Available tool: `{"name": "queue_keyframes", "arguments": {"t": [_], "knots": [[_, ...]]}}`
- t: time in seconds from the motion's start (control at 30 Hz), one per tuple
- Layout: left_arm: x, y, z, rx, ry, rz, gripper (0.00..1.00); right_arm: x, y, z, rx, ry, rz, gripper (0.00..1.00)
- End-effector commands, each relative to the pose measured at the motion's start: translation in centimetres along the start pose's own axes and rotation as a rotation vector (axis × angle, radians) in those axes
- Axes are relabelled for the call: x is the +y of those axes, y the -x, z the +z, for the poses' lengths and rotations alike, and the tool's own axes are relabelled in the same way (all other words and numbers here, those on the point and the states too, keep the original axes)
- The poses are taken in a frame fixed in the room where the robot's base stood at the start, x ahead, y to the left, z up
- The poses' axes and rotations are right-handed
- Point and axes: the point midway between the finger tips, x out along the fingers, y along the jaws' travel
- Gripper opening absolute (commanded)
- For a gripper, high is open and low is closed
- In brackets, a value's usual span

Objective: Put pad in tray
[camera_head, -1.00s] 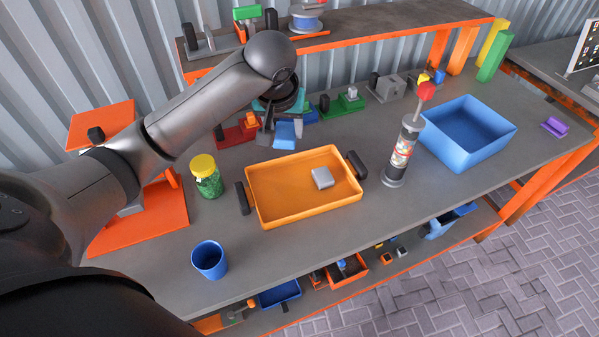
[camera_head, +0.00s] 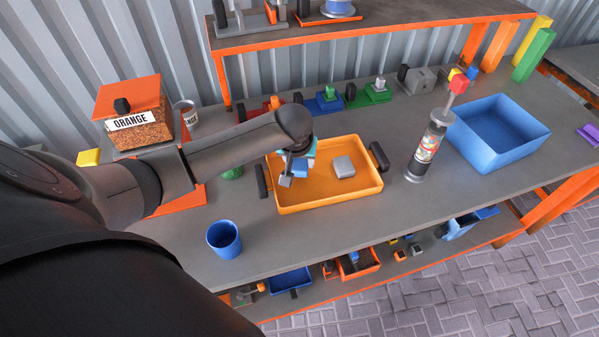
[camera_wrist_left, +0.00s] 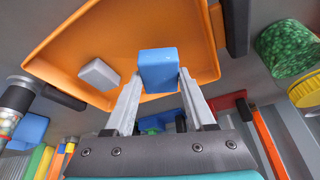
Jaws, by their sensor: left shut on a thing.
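The orange tray (camera_head: 330,203) with black handles sits on the grey workbench. A light grey pad (camera_head: 344,166) lies inside it, right of the middle in the head view; it also shows in the left wrist view (camera_wrist_left: 99,74). My left gripper (camera_head: 294,175) is above the tray's left part in the head view. It is shut on a blue pad (camera_head: 301,167), seen clearly between the fingers in the left wrist view (camera_wrist_left: 158,70). I cannot tell whether the blue pad touches the tray floor. My right gripper is not in view.
A blue cup (camera_head: 224,240) stands in front left of the tray. A clear cylinder with a red top (camera_head: 426,150) stands to its right, before a large blue bin (camera_head: 500,145). My arm mostly hides a green jar (camera_head: 232,172). An orange-framed shelf (camera_head: 400,30) runs behind.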

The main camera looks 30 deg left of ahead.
Motion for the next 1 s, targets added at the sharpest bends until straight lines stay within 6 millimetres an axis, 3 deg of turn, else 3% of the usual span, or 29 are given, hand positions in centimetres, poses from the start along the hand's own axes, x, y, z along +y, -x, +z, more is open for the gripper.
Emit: {"name": "queue_keyframes", "arguments": {"t": [0.3, 0.73, 0.77, 1.0], "knots": [[0.0, -3.8, 1.6, -0.001, -0.001, -0.001, 0.0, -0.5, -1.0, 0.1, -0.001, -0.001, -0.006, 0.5], [0.0, -4.3, 1.8, -0.001, 0.0, 0.001, 0.0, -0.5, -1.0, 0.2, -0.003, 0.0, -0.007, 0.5], [0.0, -4.2, 1.8, 0.0, -0.001, 0.001, 0.58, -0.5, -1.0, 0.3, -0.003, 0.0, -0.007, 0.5], [0.0, -4.2, 1.8, 0.0, -0.001, 0.0, 0.85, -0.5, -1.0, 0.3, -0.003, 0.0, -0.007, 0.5]]}}
